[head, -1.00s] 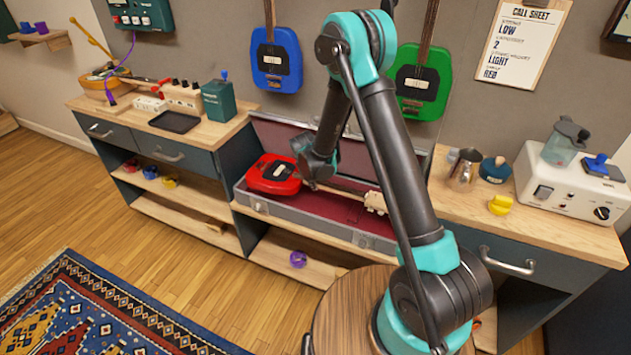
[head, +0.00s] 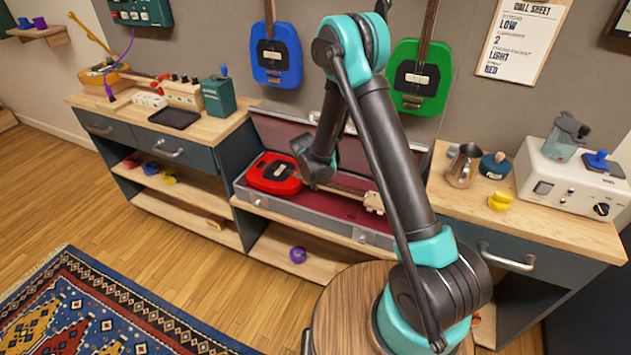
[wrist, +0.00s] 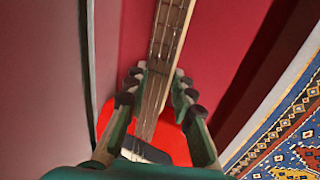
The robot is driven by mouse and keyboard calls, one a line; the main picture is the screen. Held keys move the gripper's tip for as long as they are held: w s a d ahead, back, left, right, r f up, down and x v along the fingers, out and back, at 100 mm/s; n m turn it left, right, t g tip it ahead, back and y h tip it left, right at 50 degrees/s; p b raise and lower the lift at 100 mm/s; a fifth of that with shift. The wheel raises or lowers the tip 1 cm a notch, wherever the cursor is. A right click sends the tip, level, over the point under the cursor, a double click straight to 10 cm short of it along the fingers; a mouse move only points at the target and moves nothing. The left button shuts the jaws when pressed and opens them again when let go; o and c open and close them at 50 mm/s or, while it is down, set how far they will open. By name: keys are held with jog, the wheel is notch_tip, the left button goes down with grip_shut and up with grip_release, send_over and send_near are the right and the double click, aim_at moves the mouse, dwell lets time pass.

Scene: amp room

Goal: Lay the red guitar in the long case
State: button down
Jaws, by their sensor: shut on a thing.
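The red guitar (head: 272,172) lies along the open long case (head: 335,228), body at the left end and pale headstock (head: 373,201) at the right. The case has a dark red lining and its lid stands up at the back. My gripper (wrist: 158,85) is shut on the guitar's neck near the body in the wrist view; my arm hides it in the head view. The guitar's red body (wrist: 172,140) shows below the fingers. The headstock end looks near the case's front right rim; I cannot tell whether the guitar touches the lining.
A blue guitar (head: 277,62) and a green guitar (head: 420,75) hang on the wall behind. A metal jug (head: 463,167) and a white machine (head: 565,185) stand on the right counter. A black tray (head: 175,117) lies on the left counter.

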jog(key=shift+f, duration=2.4)
dwell(0.4)
dwell(0.4)
jog(key=c, duration=1.2)
grip_release()
jog(key=v, duration=1.2)
